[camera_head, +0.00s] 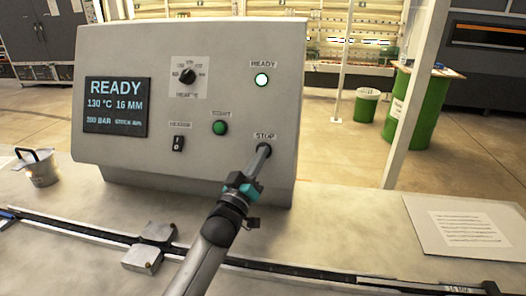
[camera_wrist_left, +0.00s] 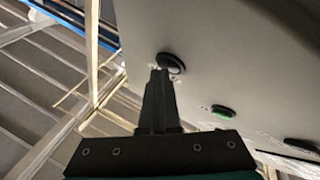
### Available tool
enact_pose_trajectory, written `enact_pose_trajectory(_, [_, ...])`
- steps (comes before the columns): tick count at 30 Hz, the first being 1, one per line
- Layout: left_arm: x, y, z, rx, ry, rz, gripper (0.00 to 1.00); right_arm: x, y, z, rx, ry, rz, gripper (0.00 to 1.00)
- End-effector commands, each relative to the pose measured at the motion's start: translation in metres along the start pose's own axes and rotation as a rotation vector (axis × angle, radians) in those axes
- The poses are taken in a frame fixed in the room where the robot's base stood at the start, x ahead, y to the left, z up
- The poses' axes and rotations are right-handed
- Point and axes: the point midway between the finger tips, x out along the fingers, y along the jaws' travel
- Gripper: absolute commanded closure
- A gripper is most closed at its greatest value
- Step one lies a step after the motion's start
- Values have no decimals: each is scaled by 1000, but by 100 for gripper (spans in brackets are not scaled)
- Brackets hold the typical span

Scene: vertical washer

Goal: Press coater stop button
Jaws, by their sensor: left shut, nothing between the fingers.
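The grey control panel (camera_head: 225,70) stands on the bench and carries the STOP label (camera_head: 265,136) at its lower right. My left gripper (camera_head: 264,150) is shut and empty, its fingertips at the stop button just under that label and covering most of it. In the left wrist view, my shut left fingers (camera_wrist_left: 160,72) reach up to the dark round stop button (camera_wrist_left: 172,60), which shows just beyond their tips. I cannot tell whether the tips touch it or whether it is pushed in. My right gripper is not in view.
A green start button (camera_head: 219,128) sits left of the stop button, with a black heater switch (camera_head: 178,144) farther left and a rotary knob (camera_head: 188,76) above. The white ready lamp (camera_head: 261,80) is lit. The display (camera_head: 116,106) reads READY. A paper sheet (camera_head: 468,228) lies at right.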

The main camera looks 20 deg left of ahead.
Motion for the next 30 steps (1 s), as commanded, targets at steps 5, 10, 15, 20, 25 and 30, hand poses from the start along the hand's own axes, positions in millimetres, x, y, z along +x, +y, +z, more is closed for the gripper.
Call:
enact_pose_trajectory(5, [-1, 0, 0, -1, -3, -2, 100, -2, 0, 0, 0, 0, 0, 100])
enact_pose_trajectory(10, [-6, 4, -5, -2, -3, -3, 100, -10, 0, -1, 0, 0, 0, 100])
enact_pose_trajectory(15, [-12, 9, -10, -1, -2, -2, 100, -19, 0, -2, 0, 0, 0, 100])
enact_pose_trajectory(20, [-14, 9, -9, 0, -1, -1, 100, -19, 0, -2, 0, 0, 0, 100])
enact_pose_trajectory(25, [-14, 9, -9, 0, -1, -1, 100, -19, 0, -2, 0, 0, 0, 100])
enact_pose_trajectory(30, [-21, 16, -17, -2, -2, -2, 100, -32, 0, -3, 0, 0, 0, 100])
